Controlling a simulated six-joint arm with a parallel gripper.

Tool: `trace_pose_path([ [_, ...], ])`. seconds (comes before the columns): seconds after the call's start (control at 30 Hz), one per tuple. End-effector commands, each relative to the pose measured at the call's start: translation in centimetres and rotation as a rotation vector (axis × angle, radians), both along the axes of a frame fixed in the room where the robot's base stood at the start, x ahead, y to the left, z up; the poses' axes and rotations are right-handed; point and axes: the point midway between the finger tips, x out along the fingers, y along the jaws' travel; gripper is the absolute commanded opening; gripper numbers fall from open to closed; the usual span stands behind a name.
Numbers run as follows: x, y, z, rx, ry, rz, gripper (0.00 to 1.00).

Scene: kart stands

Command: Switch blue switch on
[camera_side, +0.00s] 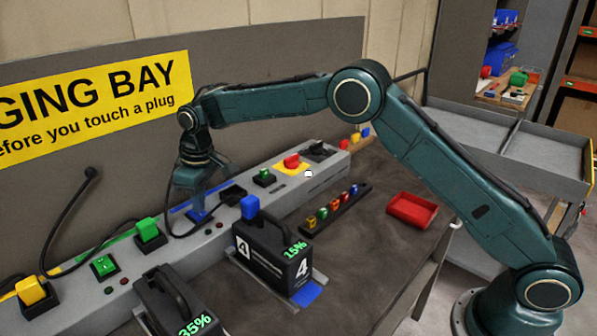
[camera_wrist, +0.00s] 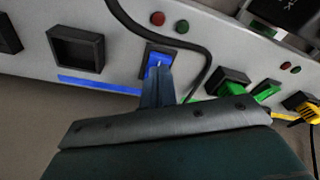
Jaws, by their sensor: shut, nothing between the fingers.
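The blue switch (camera_wrist: 160,59) is a blue rocker in a black frame on the grey charging rail. It also shows in the side view (camera_side: 197,216), mostly covered by my gripper. My gripper (camera_side: 199,208) points down at the blue switch, with its fingers shut and empty. In the wrist view the fingertips (camera_wrist: 156,72) overlap the near part of the rocker. I cannot tell whether they press on it or which way it is tilted.
A black cable (camera_wrist: 190,38) loops close beside the switch. An empty black socket (camera_wrist: 76,49) is on its other side. A battery labelled 4 (camera_side: 272,254) with a blue plug (camera_side: 250,207) stands in front of the rail. Green plugs (camera_side: 149,232) and a red tray (camera_side: 412,210) stand farther off.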

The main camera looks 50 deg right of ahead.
Motion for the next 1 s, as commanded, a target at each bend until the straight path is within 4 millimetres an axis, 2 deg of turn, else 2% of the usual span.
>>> trace_pose_path([
  [1.0,0.0,0.0,-1.1,0.0,0.0,0.0,0.0],
])
